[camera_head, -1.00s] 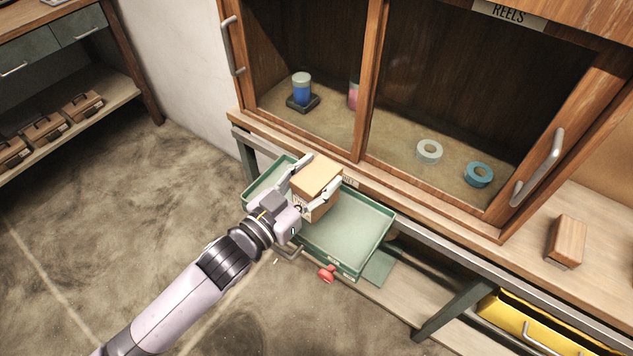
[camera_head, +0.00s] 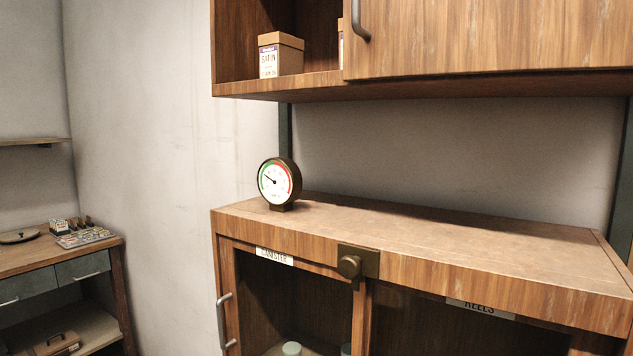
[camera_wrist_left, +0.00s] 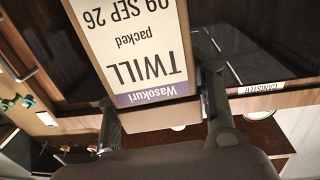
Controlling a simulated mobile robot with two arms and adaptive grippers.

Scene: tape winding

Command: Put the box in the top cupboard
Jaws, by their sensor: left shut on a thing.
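The box (camera_wrist_left: 135,45) is in the left wrist view, a cardboard box with a white label reading "Wasokuri TWILL packed 09 SEP 26", upside down in that picture. My left gripper (camera_wrist_left: 162,108) is shut on it, one finger on each side. Neither the held box nor my left gripper shows in the head view. The top cupboard (camera_head: 290,88) is at the top of the head view. Its left part is open; a wooden door (camera_head: 490,40) with a dark handle covers the right part. My right gripper is not in view.
A box labelled "SATIN" (camera_head: 281,56) stands in the open part of the top cupboard; another box (camera_head: 341,50) is partly hidden by the door. A round gauge (camera_head: 279,183) stands on the lower cabinet (camera_head: 440,240). The rest of that top is clear.

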